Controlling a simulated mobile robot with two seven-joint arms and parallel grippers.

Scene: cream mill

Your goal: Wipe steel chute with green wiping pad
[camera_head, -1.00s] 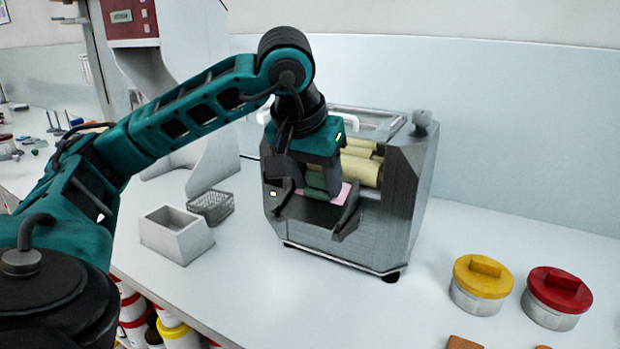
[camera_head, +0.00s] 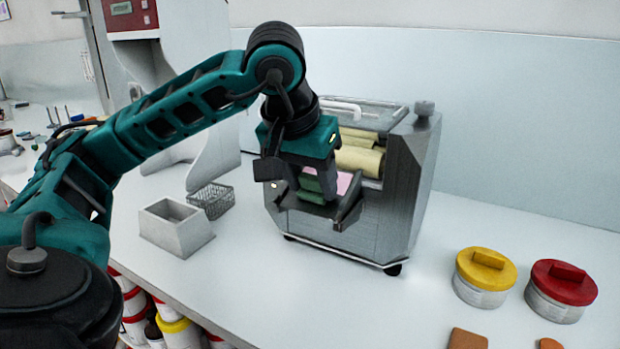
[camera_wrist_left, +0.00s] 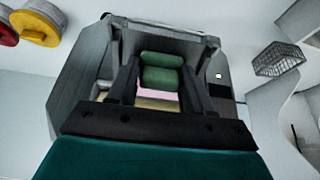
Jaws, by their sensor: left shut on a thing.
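The steel chute (camera_head: 347,212) juts from the front of the mill, and a pink patch (camera_head: 344,182) shows on it under the rollers. My left gripper (camera_head: 315,186) is shut on the green wiping pad (camera_head: 309,196), low over the chute. In the left wrist view the pad (camera_wrist_left: 162,74) sits between the two fingers, with part of the pink patch (camera_wrist_left: 157,95) beside it. The pad appears to be at the chute surface, but its contact face is hidden. My gripper covers the chute's left part in the head view. My right gripper is not in view.
The steel mill (camera_head: 402,190) with cream rollers (camera_head: 360,160) stands on the white bench. A grey open box (camera_head: 175,230) and a wire basket (camera_head: 212,201) are to its left. Yellow-lidded (camera_head: 485,275) and red-lidded (camera_head: 560,290) jars stand right.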

